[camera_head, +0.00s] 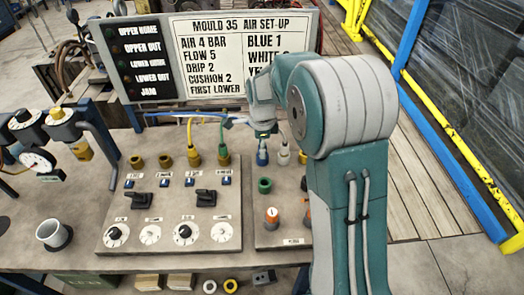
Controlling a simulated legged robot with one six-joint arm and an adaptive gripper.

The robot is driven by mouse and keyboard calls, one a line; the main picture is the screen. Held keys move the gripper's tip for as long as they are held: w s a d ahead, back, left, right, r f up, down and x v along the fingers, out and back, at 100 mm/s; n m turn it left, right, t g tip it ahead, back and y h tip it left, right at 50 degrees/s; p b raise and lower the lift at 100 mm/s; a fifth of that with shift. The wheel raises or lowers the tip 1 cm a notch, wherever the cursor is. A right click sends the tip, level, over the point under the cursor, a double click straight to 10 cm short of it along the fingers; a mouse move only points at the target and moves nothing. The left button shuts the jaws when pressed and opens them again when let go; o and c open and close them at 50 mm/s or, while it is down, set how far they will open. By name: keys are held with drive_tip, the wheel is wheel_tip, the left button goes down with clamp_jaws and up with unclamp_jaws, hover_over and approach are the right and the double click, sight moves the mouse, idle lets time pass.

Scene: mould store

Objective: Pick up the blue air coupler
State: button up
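The blue air coupler (262,157) stands upright on the bench panel, left of a white coupler (284,155) and right of a green one (224,158). My gripper (262,133) is directly above the blue coupler in this view, pointing down. It is small here and partly hidden by my arm, so I cannot tell whether its fingers touch the coupler or how far apart they are.
A yellow coupler (194,157) with a yellow hose stands left of the green one. Black valve levers (206,198) and dials (185,234) cover the panel in front. A sign board (240,50) stands behind. A white cup (52,233) is at left.

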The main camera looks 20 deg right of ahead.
clamp_jaws()
